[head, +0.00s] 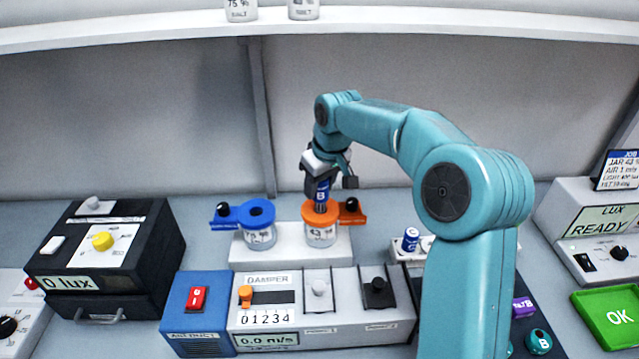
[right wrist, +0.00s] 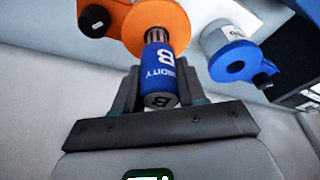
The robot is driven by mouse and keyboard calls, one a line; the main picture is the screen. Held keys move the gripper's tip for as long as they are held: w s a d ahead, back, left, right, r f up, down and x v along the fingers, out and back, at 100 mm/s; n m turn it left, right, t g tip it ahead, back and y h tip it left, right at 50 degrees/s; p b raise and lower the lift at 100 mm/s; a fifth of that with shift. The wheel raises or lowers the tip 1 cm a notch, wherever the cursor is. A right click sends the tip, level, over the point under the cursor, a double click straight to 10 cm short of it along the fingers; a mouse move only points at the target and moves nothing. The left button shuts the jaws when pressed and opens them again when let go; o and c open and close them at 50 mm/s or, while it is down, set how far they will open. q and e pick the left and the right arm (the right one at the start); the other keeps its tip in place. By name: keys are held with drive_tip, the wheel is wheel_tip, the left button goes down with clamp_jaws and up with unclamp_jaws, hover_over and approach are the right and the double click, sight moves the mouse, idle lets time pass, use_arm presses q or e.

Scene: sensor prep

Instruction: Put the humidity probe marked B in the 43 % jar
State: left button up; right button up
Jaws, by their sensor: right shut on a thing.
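The blue humidity probe marked B (head: 321,192) is upright in my right gripper (head: 322,178), directly over the orange-lidded jar (head: 321,237). The label on this jar starts with 4; the rest is hard to read. In the right wrist view, my right gripper (right wrist: 160,90) is shut on the blue body of the probe (right wrist: 160,72). The probe's metal tip is at the opening of the orange lid (right wrist: 128,28) and seems to enter it; how deep is hidden. The blue-lidded jar (head: 259,238), labelled 75 %, stands to the left. My left gripper is not in view.
Both jars stand on a white block (head: 290,255). In front are a blue duct unit (head: 195,325) and a damper panel (head: 265,280). A black lux box (head: 150,250) stands left. Another blue probe (head: 411,239) stands in a white holder at right. A green OK button (head: 612,318) is far right.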

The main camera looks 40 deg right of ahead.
drive_tip(key=shift+f+b, duration=1.05)
drive_tip(key=shift+f, duration=0.6)
idle(2.3)
drive_tip(key=o, duration=1.4)
drive_tip(key=shift+r, duration=0.1)
wheel_tip(320, 180, up, 8)
drive_tip(key=p, duration=0.7)
drive_tip(key=shift+s, duration=0.15)
